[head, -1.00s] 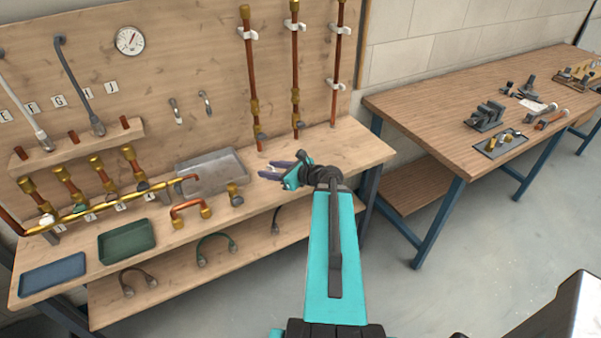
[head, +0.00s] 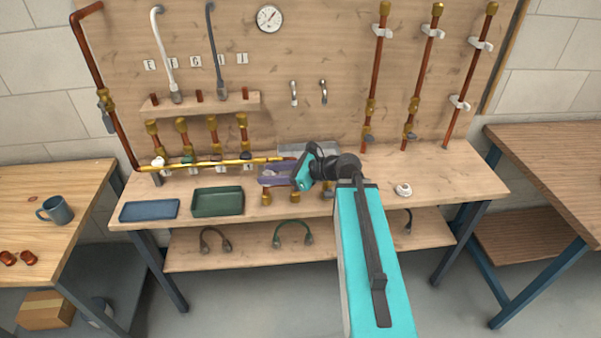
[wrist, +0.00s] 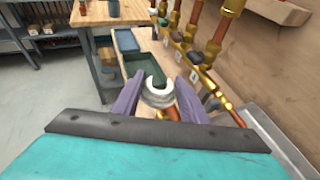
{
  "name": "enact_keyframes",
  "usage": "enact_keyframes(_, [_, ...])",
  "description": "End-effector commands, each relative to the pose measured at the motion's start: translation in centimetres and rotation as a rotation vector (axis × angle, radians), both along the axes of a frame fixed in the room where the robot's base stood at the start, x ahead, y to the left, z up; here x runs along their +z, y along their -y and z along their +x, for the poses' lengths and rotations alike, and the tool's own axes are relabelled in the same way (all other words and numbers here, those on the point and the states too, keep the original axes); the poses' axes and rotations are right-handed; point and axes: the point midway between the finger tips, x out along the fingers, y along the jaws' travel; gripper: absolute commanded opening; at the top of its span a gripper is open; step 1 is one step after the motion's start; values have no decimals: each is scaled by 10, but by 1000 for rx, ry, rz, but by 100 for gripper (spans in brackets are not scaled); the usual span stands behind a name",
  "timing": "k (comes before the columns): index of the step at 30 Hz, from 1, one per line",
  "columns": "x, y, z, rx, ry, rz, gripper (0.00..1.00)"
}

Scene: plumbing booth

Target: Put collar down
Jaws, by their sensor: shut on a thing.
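My gripper (head: 268,174) is over the workbench, near the middle, with its purple fingers pointing left. In the wrist view the gripper (wrist: 157,93) is shut on a pale ring-shaped collar (wrist: 157,90), held between the two fingers. In the head view the held collar is mostly hidden by the fingers. A second white collar-like ring (head: 403,189) lies on the bench right of my arm. A small white piece (head: 158,163) shows by the left end of the brass pipe.
A green tray (head: 218,202) and a blue tray (head: 150,211) lie at the bench's front left. A long brass pipe (head: 215,165) runs behind them with several upright copper stubs. A grey metal tray (head: 310,149) sits behind my gripper. The bench's right end is mostly clear.

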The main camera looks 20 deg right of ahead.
Motion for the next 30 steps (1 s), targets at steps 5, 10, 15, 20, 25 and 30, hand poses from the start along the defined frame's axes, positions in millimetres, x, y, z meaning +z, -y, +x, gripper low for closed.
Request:
enact_keyframes(5, [3, -45, -3, 93, -7, -6, 6])
enact_keyframes(10, [6, -63, -5, 132, -10, -9, 6])
enact_keyframes(15, [7, -65, -6, 136, -11, -9, 6])
enact_keyframes(20, [7, -65, -6, 136, -11, -9, 6])
enact_keyframes(25, [7, -65, -6, 136, -11, -9, 6])
enact_keyframes(30, [7, -68, -6, 141, -11, -10, 6])
